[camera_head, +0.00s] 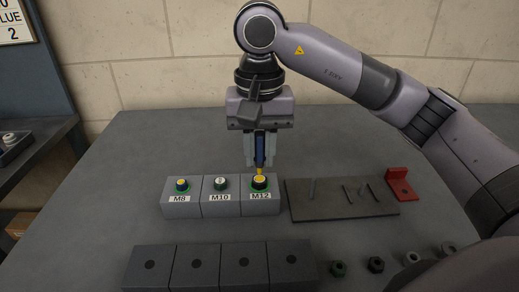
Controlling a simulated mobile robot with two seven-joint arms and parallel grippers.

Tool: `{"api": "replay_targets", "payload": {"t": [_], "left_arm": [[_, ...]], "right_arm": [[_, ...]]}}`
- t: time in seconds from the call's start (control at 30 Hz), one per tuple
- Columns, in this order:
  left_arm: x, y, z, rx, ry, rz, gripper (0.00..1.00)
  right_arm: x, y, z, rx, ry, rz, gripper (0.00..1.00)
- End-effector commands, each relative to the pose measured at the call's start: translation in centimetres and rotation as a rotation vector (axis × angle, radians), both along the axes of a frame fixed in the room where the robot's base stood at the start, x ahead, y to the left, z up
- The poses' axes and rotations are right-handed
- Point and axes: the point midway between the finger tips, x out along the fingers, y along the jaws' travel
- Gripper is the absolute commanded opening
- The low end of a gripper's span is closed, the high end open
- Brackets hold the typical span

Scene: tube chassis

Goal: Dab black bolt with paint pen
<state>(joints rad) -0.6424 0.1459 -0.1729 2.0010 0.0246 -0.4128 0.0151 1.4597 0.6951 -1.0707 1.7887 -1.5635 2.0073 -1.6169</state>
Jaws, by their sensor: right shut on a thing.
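My right gripper (261,160) points straight down at the table's middle, shut on a paint pen (259,152) with a dark blue body and a yellow tip. The pen is upright over the M12 block (260,207). Its tip meets or hovers just above the M12 bolt (260,183), which has a black body, a yellow top and a green ring at its base. I cannot tell if they touch. The M10 bolt (221,183) has a pale top. The M8 bolt (182,185) is dark with a yellow top. My left gripper is out of view.
A dark flat plate (330,206) with several thin pins lies right of the blocks, beside a red bracket (401,185). Dark blocks with holes (245,264) stand in front. Several nuts (376,264) lie at front right. The table's left part is clear.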

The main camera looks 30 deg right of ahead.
Motion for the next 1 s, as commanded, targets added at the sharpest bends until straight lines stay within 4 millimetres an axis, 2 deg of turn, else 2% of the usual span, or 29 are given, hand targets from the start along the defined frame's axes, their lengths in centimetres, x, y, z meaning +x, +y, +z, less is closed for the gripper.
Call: {"api": "replay_targets", "payload": {"t": [0.27,0.67,1.0], "left_arm": [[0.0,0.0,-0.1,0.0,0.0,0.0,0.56],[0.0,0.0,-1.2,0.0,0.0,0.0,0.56],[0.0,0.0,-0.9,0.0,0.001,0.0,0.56]], "right_arm": [[0.0,0.0,-0.1,0.0,0.0,0.0,0.0],[0.0,0.0,-1.3,0.0,-0.001,0.0,0.0],[0.0,0.0,-1.0,0.0,-0.001,0.0,0.0]]}}
